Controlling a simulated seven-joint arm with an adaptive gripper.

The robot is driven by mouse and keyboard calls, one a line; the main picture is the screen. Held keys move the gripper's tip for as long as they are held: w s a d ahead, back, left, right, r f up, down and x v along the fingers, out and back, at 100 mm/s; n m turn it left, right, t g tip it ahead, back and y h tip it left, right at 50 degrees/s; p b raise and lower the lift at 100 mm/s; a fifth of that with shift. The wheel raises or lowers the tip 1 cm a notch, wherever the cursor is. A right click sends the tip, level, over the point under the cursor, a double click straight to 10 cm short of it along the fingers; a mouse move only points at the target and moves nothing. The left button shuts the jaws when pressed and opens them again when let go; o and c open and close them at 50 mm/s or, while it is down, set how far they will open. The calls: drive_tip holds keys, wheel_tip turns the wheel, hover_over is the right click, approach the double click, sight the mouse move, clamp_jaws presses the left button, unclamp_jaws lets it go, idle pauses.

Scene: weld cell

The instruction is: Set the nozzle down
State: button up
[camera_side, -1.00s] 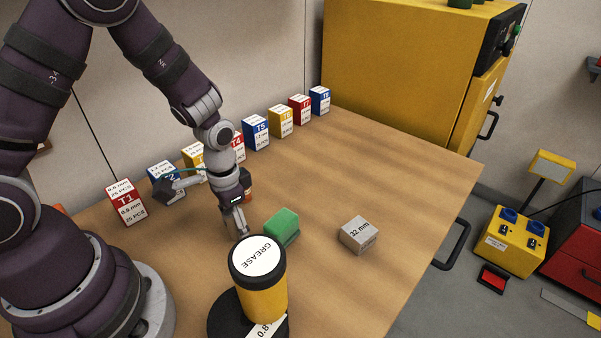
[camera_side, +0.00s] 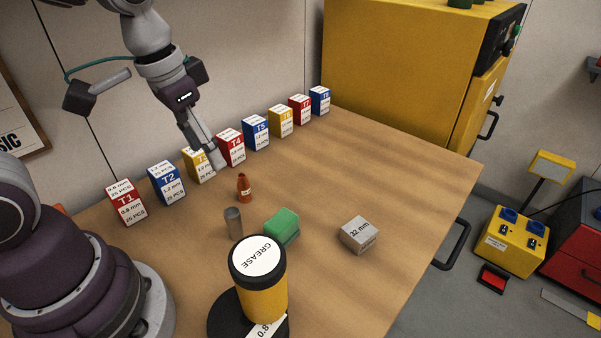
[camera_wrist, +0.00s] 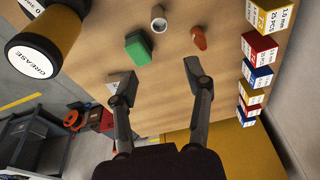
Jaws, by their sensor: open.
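The nozzle, a grey hollow cylinder (camera_side: 234,222), stands upright on the wooden bench, left of the green block and behind the grease can. In the wrist view the nozzle (camera_wrist: 158,20) is at the top, its open end facing the camera. My gripper (camera_side: 207,157) is up above the bench, in front of the row of boxes and apart from the nozzle. In the wrist view my gripper (camera_wrist: 158,80) has its two fingers spread wide with nothing between them.
An orange cone-shaped piece (camera_side: 244,189) stands just behind the nozzle. Nearby are the green block (camera_side: 281,227), a grey 32 mm block (camera_side: 359,235) and the grease can (camera_side: 262,290). Numbered boxes (camera_side: 230,148) line the back. The right side of the bench (camera_side: 400,170) is clear.

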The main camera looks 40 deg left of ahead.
drive_tip(key=s+r+n+t, duration=0.1)
drive_tip(key=s+r+t, duration=0.2)
drive_tip(key=shift+s+r, duration=0.15)
drive_tip(key=shift+s, duration=0.05)
drive_tip(key=shift+o, duration=0.8)
drive_tip(key=shift+s, duration=0.15)
